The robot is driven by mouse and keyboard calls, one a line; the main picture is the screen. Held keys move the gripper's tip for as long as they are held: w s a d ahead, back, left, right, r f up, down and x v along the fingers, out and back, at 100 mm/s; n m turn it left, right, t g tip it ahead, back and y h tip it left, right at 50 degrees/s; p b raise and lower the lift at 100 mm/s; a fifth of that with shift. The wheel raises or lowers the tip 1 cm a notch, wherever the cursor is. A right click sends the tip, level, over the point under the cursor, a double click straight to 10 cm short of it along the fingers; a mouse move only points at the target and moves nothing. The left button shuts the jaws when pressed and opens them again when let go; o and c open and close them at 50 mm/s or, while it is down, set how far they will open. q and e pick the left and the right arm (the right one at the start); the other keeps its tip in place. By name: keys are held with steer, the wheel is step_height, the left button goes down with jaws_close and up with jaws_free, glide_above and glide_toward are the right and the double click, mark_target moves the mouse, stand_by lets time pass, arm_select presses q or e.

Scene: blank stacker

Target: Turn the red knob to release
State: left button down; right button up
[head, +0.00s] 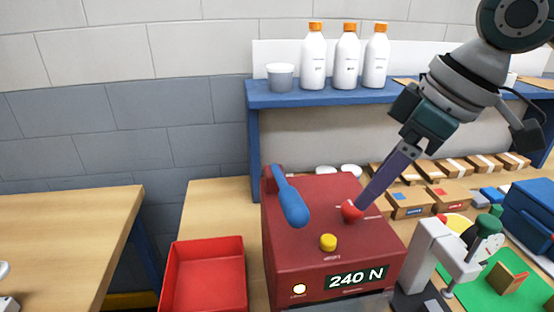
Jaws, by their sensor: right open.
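The red knob (351,212) sits on the top face of a dark red machine (290,260), toward its right side. The machine also has a blue-gripped lever (290,202), a yellow button (328,242), a lit round lamp and a display reading "240 N". My right gripper (362,202) reaches down from the upper right, with its purple finger's tip right at the knob. It is open; the finger hides part of the knob, and I cannot tell whether they touch. My left gripper is not in view.
A red empty bin (207,242) stands left of the machine. A grey press-like device (438,252) stands close on its right. Behind, a blue shelf (300,97) carries several white bottles and a grey cup. Several cardboard boxes (450,195) lie at right.

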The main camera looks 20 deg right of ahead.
mark_target(351, 213)
steer(key=shift+x, duration=2.3)
steer(key=shift+r, duration=0.1)
jaws_close()
